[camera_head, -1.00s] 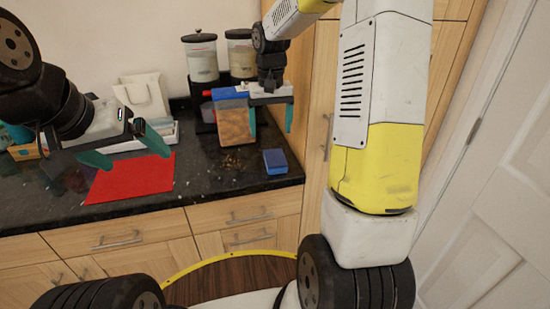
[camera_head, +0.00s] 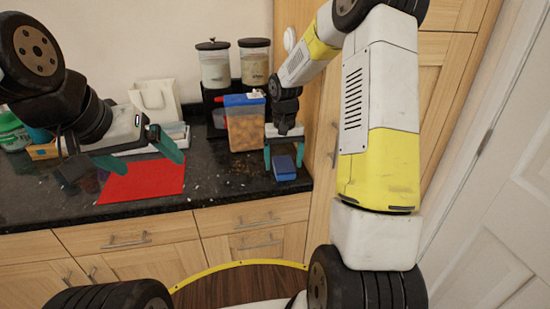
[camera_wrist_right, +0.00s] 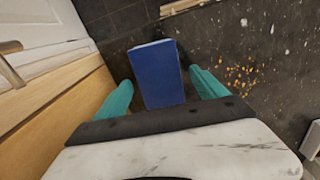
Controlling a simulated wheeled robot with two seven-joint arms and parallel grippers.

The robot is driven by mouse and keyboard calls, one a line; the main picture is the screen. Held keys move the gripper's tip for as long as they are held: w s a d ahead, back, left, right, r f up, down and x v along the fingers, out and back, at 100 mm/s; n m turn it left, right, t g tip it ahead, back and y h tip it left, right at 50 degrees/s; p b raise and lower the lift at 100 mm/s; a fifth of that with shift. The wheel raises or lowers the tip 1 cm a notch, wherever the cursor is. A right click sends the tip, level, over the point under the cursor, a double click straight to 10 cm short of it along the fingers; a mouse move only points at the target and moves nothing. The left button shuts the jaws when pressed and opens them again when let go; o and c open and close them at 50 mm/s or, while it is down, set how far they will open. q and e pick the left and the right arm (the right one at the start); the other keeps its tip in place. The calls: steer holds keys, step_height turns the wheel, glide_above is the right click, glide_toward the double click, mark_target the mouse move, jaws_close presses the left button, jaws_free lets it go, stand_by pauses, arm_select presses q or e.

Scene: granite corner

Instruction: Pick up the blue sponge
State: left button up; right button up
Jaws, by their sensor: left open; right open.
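The blue sponge (camera_head: 284,168) lies on the dark granite counter near its right front corner. In the right wrist view the sponge (camera_wrist_right: 157,74) sits between the two teal fingers, with a gap on the right and a smaller one on the left. My right gripper (camera_head: 284,156) is open, with its fingers to either side of the sponge; I cannot tell how far above the counter the tips are. My left gripper (camera_head: 144,160) is open and empty over the red mat (camera_head: 145,181).
A container of orange-brown food with a blue lid (camera_head: 244,122) stands just behind and left of the sponge. Crumbs (camera_wrist_right: 243,74) lie on the counter. Two jars (camera_head: 214,64) stand at the back. A wooden cabinet (camera_head: 318,135) rises close on the right.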

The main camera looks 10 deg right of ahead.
mark_target(283, 164)
steer(key=c, duration=1.4)
steer(key=shift+r, duration=0.1)
steer(key=shift+w+r, duration=0.1)
steer(key=shift+r, duration=0.35)
steer(key=r, duration=0.2)
steer(key=shift+s+a+r, duration=0.1)
steer(key=shift+s+r, duration=0.25)
steer(key=s+a, duration=0.2)
steer(key=s, duration=0.2)
steer(key=s+a+r, duration=0.1)
steer(key=s+a, duration=0.1)
steer(key=s, duration=0.3)
steer(key=s+a, duration=0.3)
steer(key=s, duration=0.1)
steer(key=shift+s+r, duration=0.15)
steer(key=shift+s, duration=0.25)
